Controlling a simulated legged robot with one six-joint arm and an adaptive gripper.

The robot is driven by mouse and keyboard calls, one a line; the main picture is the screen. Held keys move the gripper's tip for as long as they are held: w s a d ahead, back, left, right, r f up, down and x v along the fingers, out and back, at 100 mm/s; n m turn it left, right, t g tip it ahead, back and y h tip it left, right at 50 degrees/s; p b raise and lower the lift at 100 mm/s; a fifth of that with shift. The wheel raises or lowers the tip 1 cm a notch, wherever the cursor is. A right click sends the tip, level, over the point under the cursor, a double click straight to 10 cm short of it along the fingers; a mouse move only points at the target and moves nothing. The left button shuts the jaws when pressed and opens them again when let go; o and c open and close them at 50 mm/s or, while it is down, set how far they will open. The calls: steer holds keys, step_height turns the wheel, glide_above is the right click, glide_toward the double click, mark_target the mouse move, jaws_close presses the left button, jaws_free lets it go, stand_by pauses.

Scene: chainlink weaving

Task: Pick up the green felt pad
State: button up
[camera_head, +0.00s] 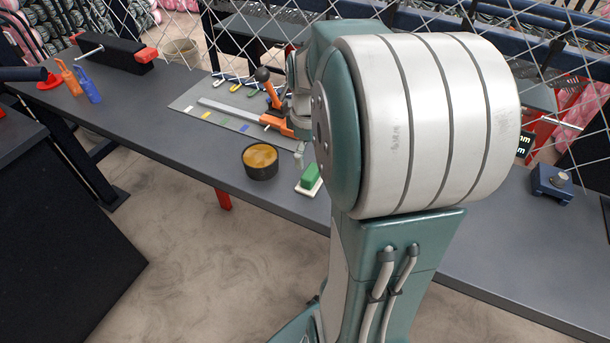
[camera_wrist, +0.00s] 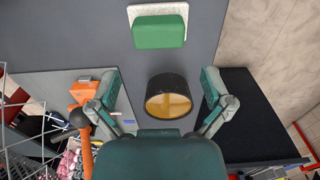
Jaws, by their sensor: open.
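The green felt pad (camera_head: 310,173) is a small green block on a white base (camera_head: 308,187) near the table's front edge. In the wrist view the green pad (camera_wrist: 159,32) and its white base (camera_wrist: 157,11) are at the top centre, ahead of my fingers. My gripper (camera_wrist: 168,98) is open and empty, its two fingers spread wide. A black round tin (camera_wrist: 167,98) with yellow contents shows between the fingers, apparently below them. In the head view my arm hides most of the gripper; one fingertip (camera_head: 299,160) seems to show above and left of the pad.
The black tin (camera_head: 261,161) stands just left of the pad. Behind it is a grey board (camera_head: 213,110) with coloured marks and an orange-handled tool (camera_head: 275,120). Blue and orange tools (camera_head: 88,85) are far left. A dark blue block (camera_head: 552,185) is at right.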

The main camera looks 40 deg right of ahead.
mark_target(311, 171)
steer(key=f, duration=0.6)
steer(key=shift+s+d+f, duration=0.2)
steer(key=shift+s+f, duration=0.05)
steer(key=shift+s, duration=0.05)
steer(key=c, duration=0.9)
